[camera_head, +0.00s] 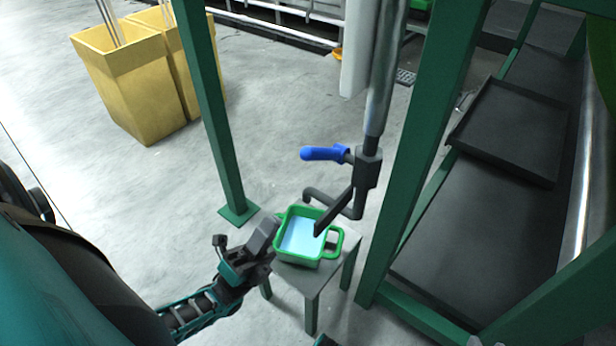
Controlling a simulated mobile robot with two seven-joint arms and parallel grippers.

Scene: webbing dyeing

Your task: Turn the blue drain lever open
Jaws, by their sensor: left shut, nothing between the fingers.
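The blue drain lever (324,153) sticks out to the left, roughly level, from a dark grey valve (367,168). The valve sits at the lower end of a vertical metal pipe (384,75). A curved outlet pipe (352,211) and a dark flat bar (333,214) are below it. My left gripper (264,232) is shut and empty, below and left of the lever and apart from it. It is close to the left side of a green tub (302,262) holding light blue liquid.
The tub stands on a small grey stool (314,286). Green frame posts (212,110) (418,150) rise on both sides of the valve. Yellow bins (135,80) stand at the back left. A dark tray (508,130) lies at right. Floor left of the lever is clear.

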